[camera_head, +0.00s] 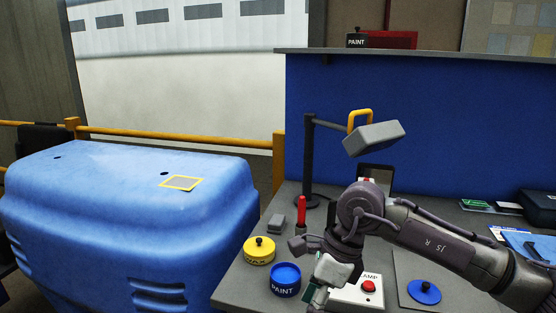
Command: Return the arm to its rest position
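My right arm comes in from the right over the grey workbench (240,285). My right gripper (307,268) hangs low over the bench, between the blue paint pot and the white box. Its fingers look spread, with nothing visible between them. A black post (309,160) stands on the bench behind it. The post's side arm (331,123) reaches right to a tilted grey block (374,138) with a yellow handle (360,117). The block hangs above my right arm, apart from it. My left gripper is not in view.
A yellow-lidded pot (259,250), a blue paint pot (285,280), a grey block (277,223) and a red upright tool (301,215) stand near my gripper. A white box (358,291) with a red button and a blue knob (424,291) lie below my arm.

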